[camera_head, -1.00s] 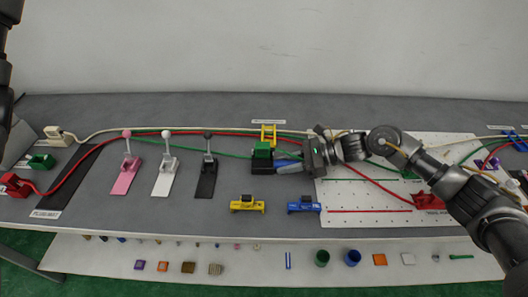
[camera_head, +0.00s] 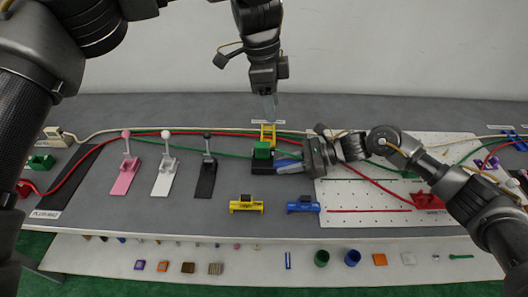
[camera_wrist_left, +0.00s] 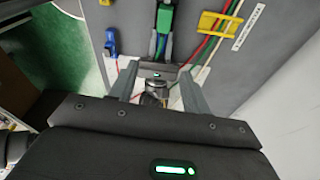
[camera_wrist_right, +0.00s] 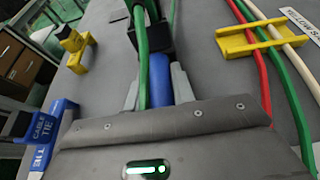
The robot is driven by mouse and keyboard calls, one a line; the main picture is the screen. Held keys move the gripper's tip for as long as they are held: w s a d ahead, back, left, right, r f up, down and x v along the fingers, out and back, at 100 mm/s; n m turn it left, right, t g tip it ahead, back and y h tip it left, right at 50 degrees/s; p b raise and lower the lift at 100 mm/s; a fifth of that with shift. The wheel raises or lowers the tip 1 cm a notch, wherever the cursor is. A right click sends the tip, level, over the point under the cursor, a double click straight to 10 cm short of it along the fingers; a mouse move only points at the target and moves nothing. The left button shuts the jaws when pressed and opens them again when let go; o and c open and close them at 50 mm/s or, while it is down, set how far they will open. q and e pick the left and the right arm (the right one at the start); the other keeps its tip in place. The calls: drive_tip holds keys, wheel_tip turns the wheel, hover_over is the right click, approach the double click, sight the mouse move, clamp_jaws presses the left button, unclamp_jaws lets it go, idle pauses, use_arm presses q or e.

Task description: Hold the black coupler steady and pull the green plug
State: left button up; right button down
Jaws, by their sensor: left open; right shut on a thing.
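The green plug (camera_head: 262,149) sits upright in the black coupler (camera_head: 262,168) at mid-table. A blue part (camera_wrist_right: 159,78) extends from the coupler's side. My right gripper (camera_head: 289,165) comes from the right and is shut on this blue part, with a finger on each side of it in the right wrist view. My left gripper (camera_head: 269,108) is open and empty, pointing down behind the plug near the yellow cable holder. In the left wrist view, the green plug (camera_wrist_left: 165,18) shows beyond the spread fingers, apart from them.
The yellow cable holder (camera_head: 268,130) carries red, green and cream cables behind the coupler. Yellow (camera_head: 246,205) and blue (camera_head: 303,206) clips stand in front. Pink (camera_head: 127,172), white (camera_head: 164,174) and black (camera_head: 206,176) lever fixtures stand left. A white perforated board (camera_head: 365,205) lies right.

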sight(262, 144)
use_arm(q)
drive_tip(key=shift+s+a+f+n+y, duration=0.1)
drive_tip(key=shift+a+f+n+y, duration=0.2)
drive_tip(key=shift+f, duration=1.9)
drive_tip(key=shift+w+a+f+n+y, duration=0.1)
drive_tip(key=shift+a+f+y, duration=0.3)
drive_tip(key=shift+f, duration=1.75)
drive_tip(key=shift+s+a+f+n+y, duration=0.1)
drive_tip(key=shift+a+f+n+y, duration=0.2)
drive_tip(key=shift+f, duration=1.9)
drive_tip(key=shift+a, duration=0.1)
clamp_jaws()
